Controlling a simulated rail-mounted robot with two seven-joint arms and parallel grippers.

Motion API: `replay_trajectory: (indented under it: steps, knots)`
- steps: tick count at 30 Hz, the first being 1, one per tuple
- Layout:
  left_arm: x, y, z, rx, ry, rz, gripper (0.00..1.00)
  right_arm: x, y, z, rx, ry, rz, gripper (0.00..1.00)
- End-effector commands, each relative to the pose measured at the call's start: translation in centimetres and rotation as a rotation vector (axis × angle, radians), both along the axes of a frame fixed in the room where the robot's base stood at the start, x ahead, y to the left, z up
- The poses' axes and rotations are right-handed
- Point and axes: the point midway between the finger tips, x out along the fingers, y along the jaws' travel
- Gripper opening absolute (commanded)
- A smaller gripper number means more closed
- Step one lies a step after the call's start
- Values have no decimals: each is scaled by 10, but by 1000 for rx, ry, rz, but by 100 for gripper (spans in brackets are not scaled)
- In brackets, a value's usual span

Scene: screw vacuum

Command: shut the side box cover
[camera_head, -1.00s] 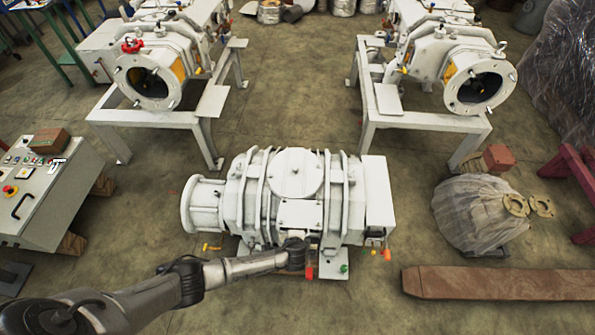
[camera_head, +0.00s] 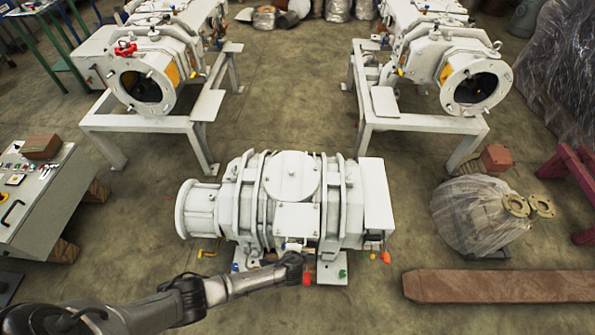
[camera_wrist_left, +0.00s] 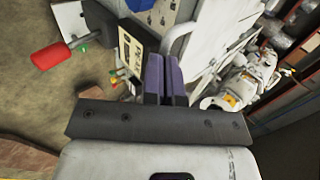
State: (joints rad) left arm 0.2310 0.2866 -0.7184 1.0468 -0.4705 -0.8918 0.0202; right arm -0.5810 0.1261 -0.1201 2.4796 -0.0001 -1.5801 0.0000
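The white vacuum machine (camera_head: 296,222) lies in the middle of the head view. My left arm reaches to its lower front edge, and its gripper end (camera_head: 293,262) is beside a red handle (camera_head: 308,279). In the left wrist view, the two purple fingers (camera_wrist_left: 165,78) are together, with nothing clearly held. They are in front of a panel with pale labels (camera_wrist_left: 126,55), beside a white plate (camera_wrist_left: 187,35). I cannot tell which part is the side box cover or whether the fingers touch it. The red handle (camera_wrist_left: 50,55) is at the left there. My right gripper is not shown.
A control console (camera_head: 35,200) stands at the left. Two similar machines stand on white frames (camera_head: 140,122) (camera_head: 425,122) behind. A plastic-wrapped bundle (camera_head: 475,212) and a brown beam (camera_head: 500,284) lie at the right. Floor between the frames is open.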

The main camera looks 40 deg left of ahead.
Motion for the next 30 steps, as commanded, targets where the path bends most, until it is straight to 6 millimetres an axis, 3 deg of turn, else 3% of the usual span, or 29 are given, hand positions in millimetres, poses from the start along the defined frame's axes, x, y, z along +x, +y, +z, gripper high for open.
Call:
replay_trajectory:
  steps: [8, 19, 30]
  knots:
    - [-1, 0, 2, -1, 2, 1, 0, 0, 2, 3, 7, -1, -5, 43]
    - [-6, -6, 47, -2, 1, -2, 0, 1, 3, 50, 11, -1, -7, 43]
    - [-62, -44, 63, -2, 2, -3, 0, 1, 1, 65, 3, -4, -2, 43]
